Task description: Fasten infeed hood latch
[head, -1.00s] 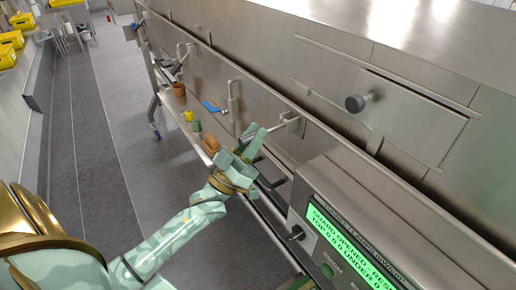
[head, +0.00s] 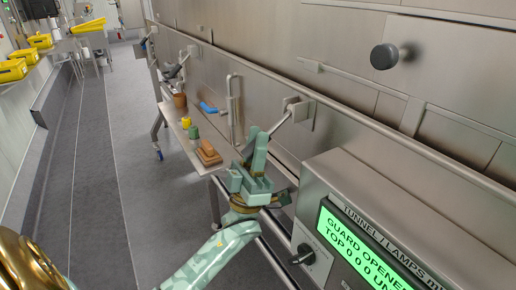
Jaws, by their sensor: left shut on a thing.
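The infeed hood latch is a metal lever (head: 278,123) on a bracket (head: 300,111) fixed to the steel tunnel side, right of the middle in the head view. The lever slants down and left from its bracket. My left gripper (head: 257,150), pale green, is at the lever's lower end and is shut on it. The fingers hide that end of the lever. I cannot tell whether the latch is engaged. My right gripper is not in view.
A control box (head: 400,215) with a green display reading "GUARD OPENED" stands close on the right. A black knob (head: 384,56) juts from the hood panel. A shelf behind my gripper holds a brown block (head: 208,154) and small pots. Open floor lies left.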

